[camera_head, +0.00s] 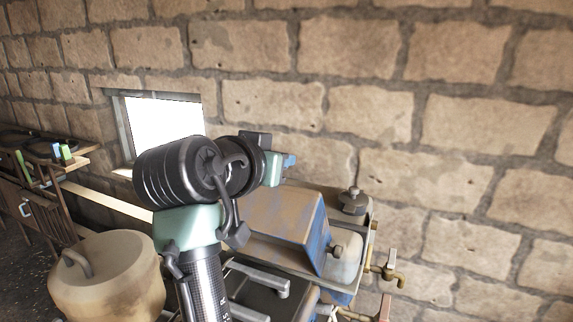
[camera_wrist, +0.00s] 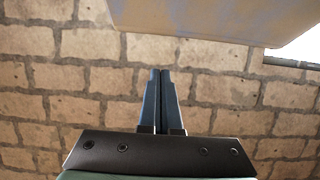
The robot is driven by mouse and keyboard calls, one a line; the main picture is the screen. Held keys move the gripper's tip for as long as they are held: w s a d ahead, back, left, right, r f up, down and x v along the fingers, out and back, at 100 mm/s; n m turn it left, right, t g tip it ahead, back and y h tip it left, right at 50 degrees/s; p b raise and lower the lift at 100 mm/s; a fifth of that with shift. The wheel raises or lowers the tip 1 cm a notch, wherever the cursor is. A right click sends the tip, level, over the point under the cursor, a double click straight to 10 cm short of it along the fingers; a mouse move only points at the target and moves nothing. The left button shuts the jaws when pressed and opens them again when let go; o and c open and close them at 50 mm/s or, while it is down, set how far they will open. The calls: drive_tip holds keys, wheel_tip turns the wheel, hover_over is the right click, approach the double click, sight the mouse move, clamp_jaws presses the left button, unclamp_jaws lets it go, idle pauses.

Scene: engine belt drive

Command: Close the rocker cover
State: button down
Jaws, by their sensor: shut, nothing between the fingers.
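The rocker cover (camera_head: 278,218) looks like the worn tan and blue box on the engine at the right of my arm in the head view. It appears tilted, but I cannot tell how far open it is. A tan and bluish surface, likely the cover (camera_wrist: 215,15), fills the top of the wrist view. My gripper (camera_head: 289,160) is beyond the cover's upper left corner, near the wall. In the wrist view its two blue fingers (camera_wrist: 163,75) are together with nothing between them, apart from the cover in the picture. My arm hides the engine's left part.
The engine (camera_head: 345,268) has a capped filler (camera_head: 354,200) and a brass tap (camera_head: 390,270) at its right. A stone wall (camera_head: 460,130) with a bright window (camera_head: 165,125) stands close behind. A round lidded pot (camera_head: 110,275) is at lower left, with a wooden bench (camera_head: 50,160) beyond.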

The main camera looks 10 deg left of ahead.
sight(285, 191)
drive_tip(key=p+x, duration=0.2)
drive_tip(key=x, duration=0.3)
drive_tip(key=shift+w+d+r, duration=0.1)
drive_tip(key=shift+w, duration=0.05)
drive_tip(key=shift+s+a+f+p, duration=0.15)
drive_tip(key=shift+s+f+p, duration=0.3)
drive_tip(key=shift+s, duration=0.15)
drive_tip(key=shift+s+a+f+p, duration=0.15)
drive_tip(key=shift+s+f+p, duration=0.2)
drive_tip(key=shift+s, duration=0.25)
drive_tip(key=shift+s+a+f+p, duration=0.1)
drive_tip(key=shift+s+f+p, duration=0.25)
drive_tip(key=shift+s, duration=0.2)
drive_tip(key=shift+s+f+b, duration=0.1)
drive_tip(key=shift+f+b, duration=0.05)
drive_tip(key=shift+b, duration=0.15)
